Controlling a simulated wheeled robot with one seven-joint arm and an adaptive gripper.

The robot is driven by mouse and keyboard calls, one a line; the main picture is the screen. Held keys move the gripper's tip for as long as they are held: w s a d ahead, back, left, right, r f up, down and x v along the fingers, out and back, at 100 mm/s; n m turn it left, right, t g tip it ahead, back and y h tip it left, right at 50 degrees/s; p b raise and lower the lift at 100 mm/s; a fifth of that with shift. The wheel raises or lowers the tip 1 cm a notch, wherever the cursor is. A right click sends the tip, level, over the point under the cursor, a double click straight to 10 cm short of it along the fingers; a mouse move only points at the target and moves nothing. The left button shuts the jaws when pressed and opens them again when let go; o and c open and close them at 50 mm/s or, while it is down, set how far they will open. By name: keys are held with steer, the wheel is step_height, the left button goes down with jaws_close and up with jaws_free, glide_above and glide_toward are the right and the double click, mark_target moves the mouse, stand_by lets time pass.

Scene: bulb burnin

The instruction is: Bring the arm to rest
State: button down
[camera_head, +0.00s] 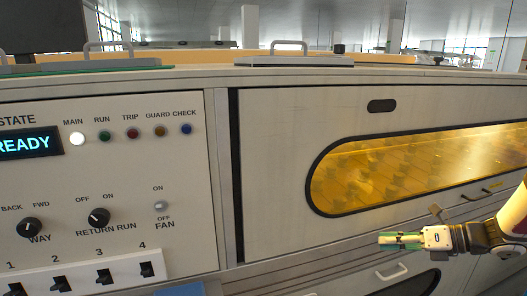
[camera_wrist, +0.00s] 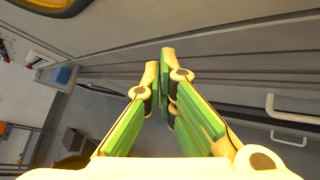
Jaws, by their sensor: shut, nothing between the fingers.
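My gripper (camera_head: 384,239) is at the lower right in the head view, in front of the machine's cabinet front and below the yellow-lit window. In the wrist view my gripper (camera_wrist: 160,58) has its green and cream fingers closed together at the tips, with nothing between them. The arm reaches in from the right edge of the head view. The control panel (camera_head: 180,190) is at the left, apart from the gripper. Its display (camera_head: 28,143) reads READY, and the MAIN lamp (camera_head: 77,138) shows white.
The cabinet door (camera_head: 280,130) has a long window (camera_head: 400,170) glowing amber. A pale handle (camera_head: 391,272) is on the lower front just below the gripper; handles also show in the wrist view (camera_wrist: 290,115). Knobs and several black switches (camera_head: 103,276) are on the panel. Floor shows at the wrist view's lower left.

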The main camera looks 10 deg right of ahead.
steer(key=s+a+r+n+g+h, duration=0.1)
steer(key=s+a+r+n+g, duration=0.45)
steer(key=a+n, duration=0.45)
steer(key=s+a+r+n+g+h, duration=0.1)
steer(key=s+a+r+n+g, duration=0.45)
steer(key=a, duration=0.75)
steer(key=s+a+r+n+t+h, duration=0.2)
steer(key=s+n+h, duration=0.5)
steer(key=s+n, duration=1.3)
step_height(320, 180, up, 28)
steer(key=t+p, duration=0.3)
steer(key=p, duration=2.2)
steer(key=shift+d+f+t+h+p, duration=0.25)
steer(key=shift+d+t+h+p, duration=0.05)
steer(key=shift+d+t+p, duration=0.15)
steer(key=shift+w, duration=0.1)
